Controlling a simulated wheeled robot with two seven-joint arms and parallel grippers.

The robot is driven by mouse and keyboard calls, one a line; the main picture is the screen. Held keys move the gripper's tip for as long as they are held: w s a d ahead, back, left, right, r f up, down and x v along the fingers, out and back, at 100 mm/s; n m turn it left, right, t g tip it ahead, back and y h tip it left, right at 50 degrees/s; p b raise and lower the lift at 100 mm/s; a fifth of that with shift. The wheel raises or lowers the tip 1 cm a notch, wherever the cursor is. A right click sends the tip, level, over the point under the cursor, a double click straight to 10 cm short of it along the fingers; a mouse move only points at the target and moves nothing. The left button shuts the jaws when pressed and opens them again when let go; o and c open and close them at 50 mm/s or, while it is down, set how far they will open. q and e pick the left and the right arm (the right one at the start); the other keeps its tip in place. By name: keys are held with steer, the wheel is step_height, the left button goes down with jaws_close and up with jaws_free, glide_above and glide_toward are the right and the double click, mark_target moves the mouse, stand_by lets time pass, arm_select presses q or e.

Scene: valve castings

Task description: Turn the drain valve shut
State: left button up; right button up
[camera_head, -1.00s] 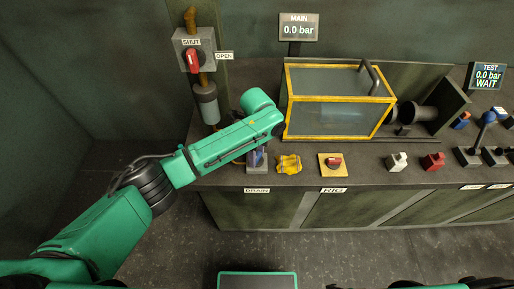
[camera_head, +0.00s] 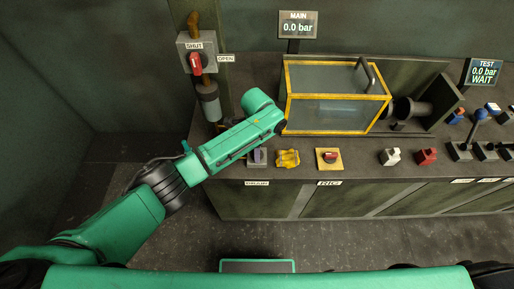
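The drain valve (camera_head: 257,157) is a small grey block with a bluish handle at the bench's front left, above the DRAIN label (camera_head: 257,183). My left arm crosses in front of it from the lower left and covers its upper left side. The arm's wrist bends down near the glazed box. The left gripper's fingers are hidden behind the arm, so I cannot see whether they touch the valve. The valve handle's exact angle is hard to tell. My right gripper is not in view.
A red main handle (camera_head: 195,63) is on the wall panel, marked SHUT and OPEN. A yellow casting (camera_head: 287,158) and the RIG switch (camera_head: 329,158) sit right of the drain valve. A yellow-framed glazed box (camera_head: 336,98) stands behind. MAIN display (camera_head: 298,24) reads 0.0 bar; TEST display (camera_head: 485,72) reads 0.0 bar WAIT.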

arm_select(q)
steer(key=shift+w+r, duration=0.1)
steer(key=shift+r, duration=0.05)
steer(key=o, duration=1.4)
step_height(320, 180, up, 14)
steer(key=shift+r+b, duration=0.25)
steer(key=shift+b, duration=0.65)
steer(key=shift+f, duration=0.1)
